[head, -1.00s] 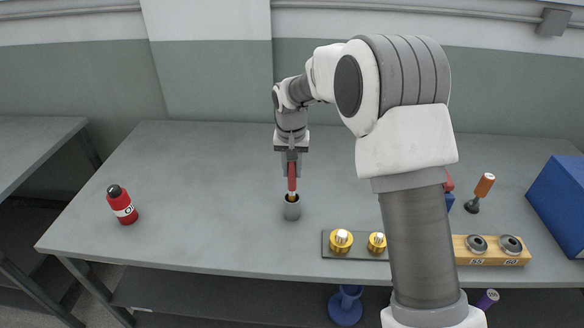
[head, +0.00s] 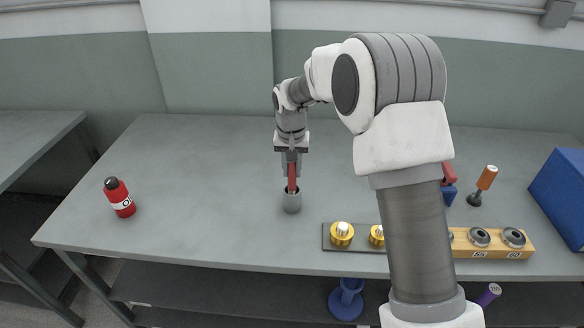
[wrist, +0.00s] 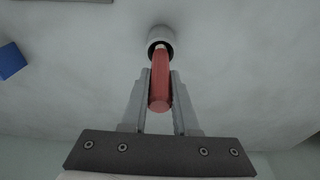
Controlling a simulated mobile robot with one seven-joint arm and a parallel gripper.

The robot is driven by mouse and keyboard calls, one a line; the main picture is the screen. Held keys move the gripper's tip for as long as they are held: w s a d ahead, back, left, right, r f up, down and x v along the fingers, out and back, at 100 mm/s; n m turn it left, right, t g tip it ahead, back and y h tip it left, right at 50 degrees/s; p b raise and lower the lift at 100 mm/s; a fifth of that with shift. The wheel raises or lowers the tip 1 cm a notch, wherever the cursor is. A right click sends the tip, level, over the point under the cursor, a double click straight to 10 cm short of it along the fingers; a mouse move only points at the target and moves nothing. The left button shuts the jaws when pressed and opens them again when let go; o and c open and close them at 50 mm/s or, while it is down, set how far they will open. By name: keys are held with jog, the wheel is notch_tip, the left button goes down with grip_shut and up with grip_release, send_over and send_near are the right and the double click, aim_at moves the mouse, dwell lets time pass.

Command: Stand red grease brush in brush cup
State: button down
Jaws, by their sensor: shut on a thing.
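The red grease brush (head: 292,178) is upright in my gripper (head: 291,171), with its lower end inside the mouth of the grey brush cup (head: 291,202). In the wrist view the red handle (wrist: 160,88) lies between the two fingers of my gripper (wrist: 160,80), which are shut on it. The cup (wrist: 160,36) is just beyond the fingertips there, and the brush's far end enters its dark opening. How deep the brush sits and whether it touches the bottom are hidden by the cup wall.
A red bottle (head: 119,197) stands at the left of the table (head: 200,225). Gold-coloured parts (head: 342,234) on a dark plate, a wooden block (head: 520,248) with metal rings, an orange-handled tool (head: 484,184) and a blue box (head: 562,198) are right. Table around the cup is clear.

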jog(key=shift+f+b, duration=0.6)
jog(key=shift+f, duration=0.4)
jog(key=c, duration=0.6)
grip_release()
jog(key=shift+r, duration=0.1)
